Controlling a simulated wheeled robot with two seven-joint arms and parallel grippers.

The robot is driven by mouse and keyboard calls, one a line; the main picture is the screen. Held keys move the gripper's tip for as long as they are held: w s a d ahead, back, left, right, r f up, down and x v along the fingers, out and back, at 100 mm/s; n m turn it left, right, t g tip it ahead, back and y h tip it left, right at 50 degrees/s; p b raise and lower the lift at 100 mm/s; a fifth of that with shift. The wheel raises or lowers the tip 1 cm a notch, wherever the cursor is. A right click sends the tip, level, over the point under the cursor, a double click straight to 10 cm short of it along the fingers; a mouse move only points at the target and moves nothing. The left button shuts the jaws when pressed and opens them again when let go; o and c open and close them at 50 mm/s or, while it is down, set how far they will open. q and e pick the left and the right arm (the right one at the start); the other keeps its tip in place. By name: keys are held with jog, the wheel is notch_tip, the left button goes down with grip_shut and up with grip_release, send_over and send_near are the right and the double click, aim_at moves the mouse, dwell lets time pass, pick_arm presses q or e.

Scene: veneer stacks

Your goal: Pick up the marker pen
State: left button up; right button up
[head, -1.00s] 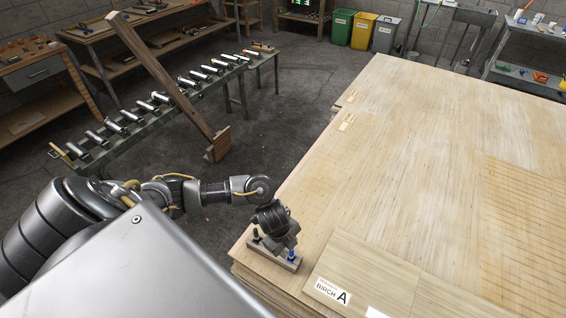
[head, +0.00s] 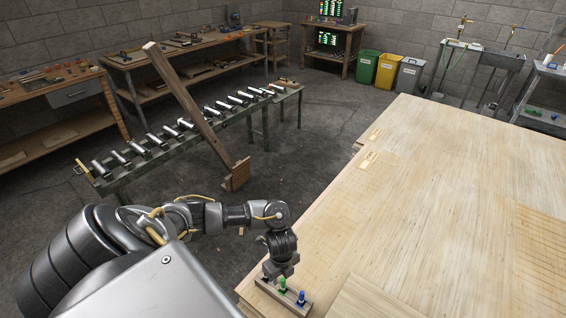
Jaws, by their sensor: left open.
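A small wooden pen holder (head: 293,304) lies on the near left corner of the veneer stack (head: 430,200). A green marker pen (head: 282,284) and a blue marker pen (head: 301,297) stand upright in it. My left gripper (head: 276,274) points down right at the holder, behind the green pen from my view. It is open. Its fingertips are partly hidden, so I cannot tell whether it touches a pen, or whether another pen stands behind it. My right gripper is not in view.
A roller conveyor (head: 185,135) and a leaning wooden beam (head: 195,110) stand left of the stack. Workbenches (head: 60,120) line the left wall. Green, yellow and grey bins (head: 387,72) stand at the back. The stack's top beyond the holder is mostly clear.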

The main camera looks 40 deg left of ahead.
aim_at(283, 279)
pick_arm(q)
notch_tip(283, 279, down, 5)
jog(key=shift+w+d+f, duration=0.1)
jog(key=shift+w+d, duration=0.05)
grip_shut()
dwell(0.4)
